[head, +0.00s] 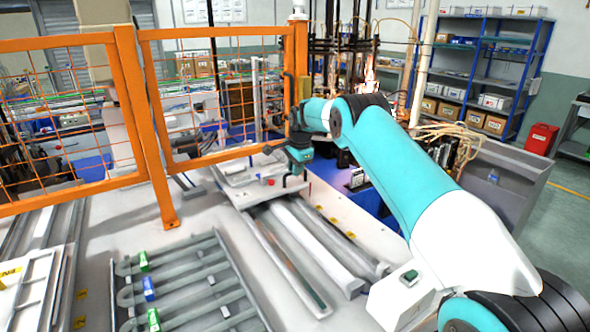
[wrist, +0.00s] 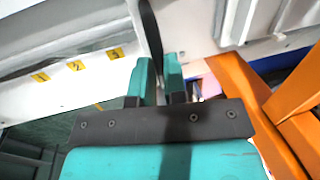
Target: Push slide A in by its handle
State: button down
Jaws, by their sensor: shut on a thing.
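My gripper (head: 291,179) is at the far end of my outstretched arm, pointing down over the machine's slides. In the wrist view my gripper's teal fingers (wrist: 158,75) are shut on a thin dark upright bar, which looks like the handle (wrist: 150,32) of slide A. The bar rises beyond the fingertips; its lower part is hidden between the fingers. A white slide plate (head: 250,190) lies beside and under the gripper in the head view. I cannot read a letter on it, so I cannot tell for sure that it is slide A.
An orange mesh fence (head: 215,95) stands close to the left of the gripper; its orange post also shows in the wrist view (wrist: 295,105). Long rails run toward me. A grey tube rack (head: 190,285) stands at front left. Yellow number labels (wrist: 77,66) mark a white edge.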

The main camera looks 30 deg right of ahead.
jog(key=shift+d, duration=0.2)
jog(key=c, duration=1.2)
grip_release()
jog(key=shift+o, duration=0.2)
jog(key=shift+a, duration=0.2)
jog(key=s+r+b, duration=0.3)
jog(key=r, duration=1.4)
jog(key=shift+s, duration=0.15)
jog(key=shift+a, duration=0.1)
